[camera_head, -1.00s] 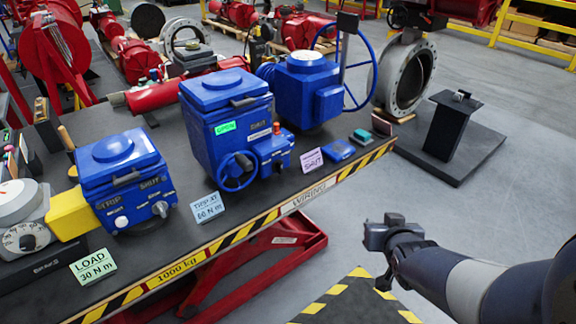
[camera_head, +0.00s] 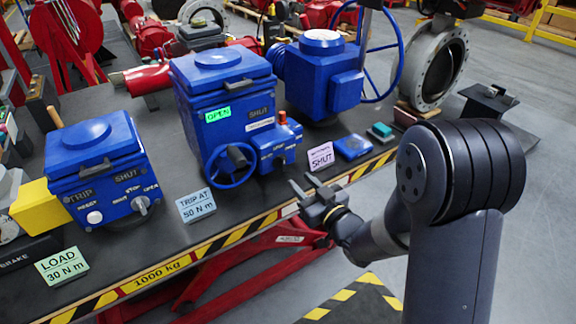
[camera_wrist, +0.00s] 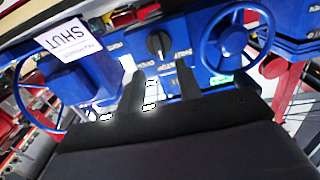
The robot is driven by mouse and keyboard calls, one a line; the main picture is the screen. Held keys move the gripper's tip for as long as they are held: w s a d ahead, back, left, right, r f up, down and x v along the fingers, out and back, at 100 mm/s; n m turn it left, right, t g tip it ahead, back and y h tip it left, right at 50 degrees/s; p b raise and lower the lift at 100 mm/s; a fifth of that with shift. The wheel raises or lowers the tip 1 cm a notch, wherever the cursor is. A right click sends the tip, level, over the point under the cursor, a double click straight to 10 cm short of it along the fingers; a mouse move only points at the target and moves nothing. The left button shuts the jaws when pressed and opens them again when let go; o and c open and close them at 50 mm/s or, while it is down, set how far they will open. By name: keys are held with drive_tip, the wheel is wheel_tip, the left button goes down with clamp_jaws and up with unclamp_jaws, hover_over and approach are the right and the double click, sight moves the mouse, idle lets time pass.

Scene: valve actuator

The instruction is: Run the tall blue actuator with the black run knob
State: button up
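The tall blue actuator (camera_head: 222,90) stands mid-bench, with a green OPEN window (camera_head: 217,115) and a small blue handwheel (camera_head: 229,165) on its front. Its control box (camera_head: 275,146) has an orange-red button on top. My gripper (camera_head: 306,186) is in front of the bench edge, right of and lower than the control box. In the wrist view its fingers (camera_wrist: 160,85) are apart and empty, pointing towards the knob without touching it.
A smaller blue actuator (camera_head: 97,165) stands left, and another with a large wheel (camera_head: 322,75) behind right. Cards reading TRIP AT 50 N m (camera_head: 196,205) and SHUT (camera_head: 321,156) stand near the front edge. A blue block (camera_head: 352,147) lies to the right.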

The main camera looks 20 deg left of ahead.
sight(284, 164)
drive_tip(key=p+x, duration=0.1)
drive_tip(key=x, duration=0.6)
drive_tip(key=shift+w+a, duration=0.15)
drive_tip(key=shift+w, duration=0.05)
clamp_jaws()
